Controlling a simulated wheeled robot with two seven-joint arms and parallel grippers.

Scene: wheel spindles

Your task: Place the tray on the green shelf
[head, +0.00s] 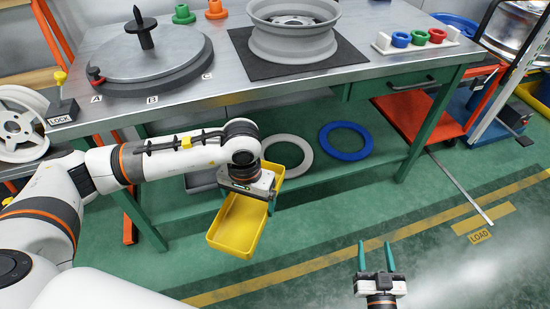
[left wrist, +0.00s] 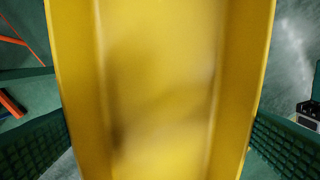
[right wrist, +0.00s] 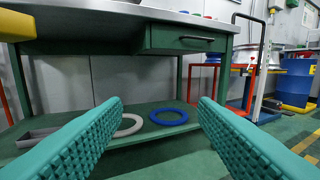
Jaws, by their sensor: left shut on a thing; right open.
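The yellow tray (head: 238,222) is empty and tilted, held in the air in front of the bench. My left gripper (head: 252,188) is shut on it, across its width; in the left wrist view the tray (left wrist: 160,90) fills the space between the green fingers. The green shelf (head: 330,172) is the low deck under the bench, behind the tray; it also shows in the right wrist view (right wrist: 150,136). My right gripper (head: 376,258) is open and empty over the floor at the lower right, its two green fingers apart.
On the shelf lie a white ring (head: 304,162), a blue ring (head: 346,141) and a grey tray (head: 203,180) at the left, partly behind my left arm. The bench top (head: 215,75) overhangs the shelf. A green bench leg (head: 425,135) stands at the right.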

